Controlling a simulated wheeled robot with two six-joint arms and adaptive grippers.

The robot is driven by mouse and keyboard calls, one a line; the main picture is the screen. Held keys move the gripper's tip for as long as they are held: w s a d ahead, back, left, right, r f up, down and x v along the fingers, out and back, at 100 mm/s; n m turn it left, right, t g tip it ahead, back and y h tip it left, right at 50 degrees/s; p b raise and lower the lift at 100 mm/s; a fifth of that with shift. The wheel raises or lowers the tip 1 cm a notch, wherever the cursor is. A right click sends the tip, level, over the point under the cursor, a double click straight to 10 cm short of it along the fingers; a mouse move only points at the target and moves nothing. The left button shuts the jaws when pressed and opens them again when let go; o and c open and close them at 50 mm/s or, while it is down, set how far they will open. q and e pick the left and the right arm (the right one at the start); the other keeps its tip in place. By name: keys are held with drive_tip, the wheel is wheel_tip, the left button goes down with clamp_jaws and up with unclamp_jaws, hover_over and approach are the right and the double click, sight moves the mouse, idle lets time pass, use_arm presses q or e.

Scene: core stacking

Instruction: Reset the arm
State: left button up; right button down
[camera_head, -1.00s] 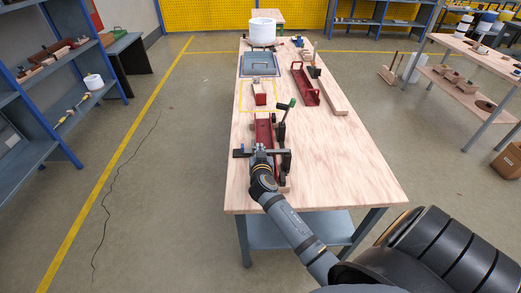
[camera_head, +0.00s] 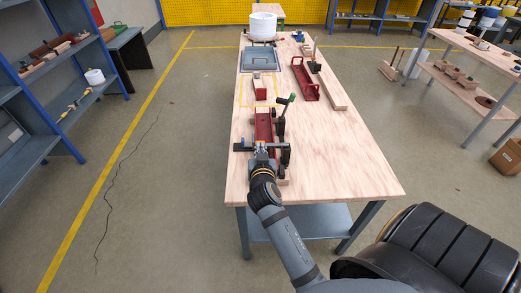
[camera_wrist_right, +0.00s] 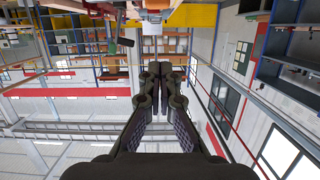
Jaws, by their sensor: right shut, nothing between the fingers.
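My right arm comes in from the lower right in the head view, over the near end of the wooden table (camera_head: 335,165). My right gripper (camera_head: 262,148) is at the near end of a red fixture (camera_head: 263,126) and hides part of it. A dark clamp with a green-tipped handle (camera_head: 291,98) stands at the fixture's right side. Whether the gripper touches the fixture cannot be told. In the right wrist view the two dark fingers (camera_wrist_right: 153,76) are together at their tips with nothing between them. My left gripper is not in view.
Farther along the table are a red and wooden block (camera_head: 260,88), a grey-blue tray (camera_head: 246,68), a white round container (camera_head: 262,27), a red open holder (camera_head: 304,80) and a wooden strip (camera_head: 332,92). The table's near right part is clear. A blue shelf (camera_head: 42,118) stands at left.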

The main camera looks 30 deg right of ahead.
drive_tip(key=s+a+f+n+g+y, duration=0.3)
drive_tip(key=s+f+n+g, duration=0.15)
drive_tip(key=s+f, duration=0.4)
drive_tip(key=s+a+f+n+g+y, duration=0.3)
drive_tip(key=s+a+f+g+y, duration=0.15)
drive_tip(key=s, duration=0.75)
drive_tip(key=s+d+f+g, duration=0.1)
drive_tip(key=s+d+f, duration=0.1)
drive_tip(key=f, duration=1.1)
drive_tip(key=s+d+f+g, duration=0.1)
drive_tip(key=d+f, duration=0.1)
drive_tip(key=f, duration=1.2)
drive_tip(key=s+f+g, duration=0.1)
drive_tip(key=s+f, duration=1.3)
drive_tip(key=s, duration=0.4)
drive_tip(key=shift+d+f+m+h, duration=0.35)
drive_tip(key=shift+d+f, duration=0.05)
drive_tip(key=shift+d, duration=0.05)
